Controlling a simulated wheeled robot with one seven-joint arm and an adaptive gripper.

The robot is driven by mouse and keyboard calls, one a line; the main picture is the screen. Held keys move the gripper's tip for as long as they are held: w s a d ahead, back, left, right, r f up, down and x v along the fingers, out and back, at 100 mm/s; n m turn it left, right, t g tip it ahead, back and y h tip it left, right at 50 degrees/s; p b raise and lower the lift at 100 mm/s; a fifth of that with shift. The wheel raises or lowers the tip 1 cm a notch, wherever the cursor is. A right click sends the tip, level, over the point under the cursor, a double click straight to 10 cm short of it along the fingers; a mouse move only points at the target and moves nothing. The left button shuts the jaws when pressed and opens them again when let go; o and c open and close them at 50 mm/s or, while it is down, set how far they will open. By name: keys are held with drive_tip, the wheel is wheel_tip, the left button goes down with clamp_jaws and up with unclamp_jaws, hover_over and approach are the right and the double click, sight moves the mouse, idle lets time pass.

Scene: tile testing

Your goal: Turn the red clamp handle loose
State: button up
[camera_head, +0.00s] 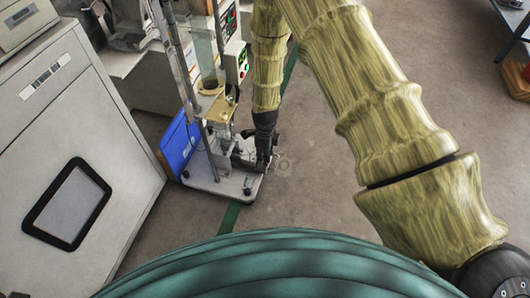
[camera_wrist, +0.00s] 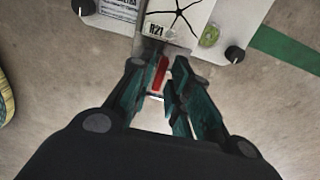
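The red clamp handle (camera_wrist: 160,74) shows as a short, narrow red bar in the wrist view, low on the test stand. My gripper (camera_wrist: 164,72) has its two teal fingers on either side of the handle. The fingers are partly apart, and the handle lies closer to the left finger. A thin gap seems to show on the right side; contact on the left cannot be told. In the head view my gripper (camera_head: 264,160) reaches down beside the stand's pale base plate (camera_head: 222,186), and the handle is hidden there.
The stand has vertical rods (camera_head: 184,75) and a blue panel (camera_head: 180,142) at its left. Black knobs (camera_wrist: 235,54) sit on the base plate corners. A large grey machine (camera_head: 75,140) stands at the left. The floor right of the stand is clear.

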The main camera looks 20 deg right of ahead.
clamp_jaws()
